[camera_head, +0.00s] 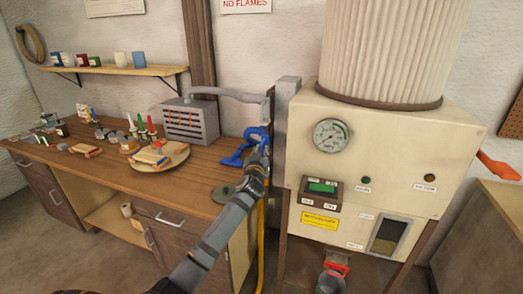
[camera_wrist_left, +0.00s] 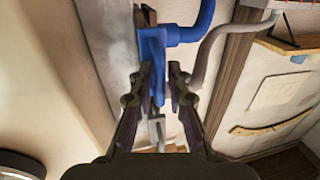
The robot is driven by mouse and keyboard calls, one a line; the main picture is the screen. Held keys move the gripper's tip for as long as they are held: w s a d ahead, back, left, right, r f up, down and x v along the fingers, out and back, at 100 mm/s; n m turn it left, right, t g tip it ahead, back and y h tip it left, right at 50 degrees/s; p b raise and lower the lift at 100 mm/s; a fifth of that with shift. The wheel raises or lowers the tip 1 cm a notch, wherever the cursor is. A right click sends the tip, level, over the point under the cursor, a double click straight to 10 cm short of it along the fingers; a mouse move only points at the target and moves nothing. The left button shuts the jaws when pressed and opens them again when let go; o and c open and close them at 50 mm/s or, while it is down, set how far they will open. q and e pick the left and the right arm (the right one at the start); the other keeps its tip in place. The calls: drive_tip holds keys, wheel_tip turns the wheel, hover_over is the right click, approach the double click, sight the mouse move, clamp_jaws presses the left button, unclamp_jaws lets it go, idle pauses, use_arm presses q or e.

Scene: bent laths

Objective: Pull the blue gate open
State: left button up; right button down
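The blue gate (camera_head: 256,133) shows at the grey upright beside the cream machine, partly hidden by my left gripper. In the left wrist view, the blue gate (camera_wrist_left: 153,48) is a flat plate standing between my fingers, with a curved blue part at its upper right. My left gripper (camera_head: 264,152) reaches up to it from below. In the wrist view, the fingers of my left gripper (camera_wrist_left: 160,75) stand apart on either side of the blue plate. A gap shows at the right finger; contact at the left finger is unclear. My right gripper is out of view.
The cream machine (camera_head: 375,165) with a gauge and pleated filter stands close to the right of my left arm. A wooden workbench (camera_head: 200,185) with a grey slotted box (camera_head: 190,122), a round board (camera_head: 157,166) and small items fills the left. A grey pipe (camera_head: 228,93) runs above.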

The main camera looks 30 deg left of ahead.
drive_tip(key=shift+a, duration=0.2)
use_arm(q)
clamp_jaws()
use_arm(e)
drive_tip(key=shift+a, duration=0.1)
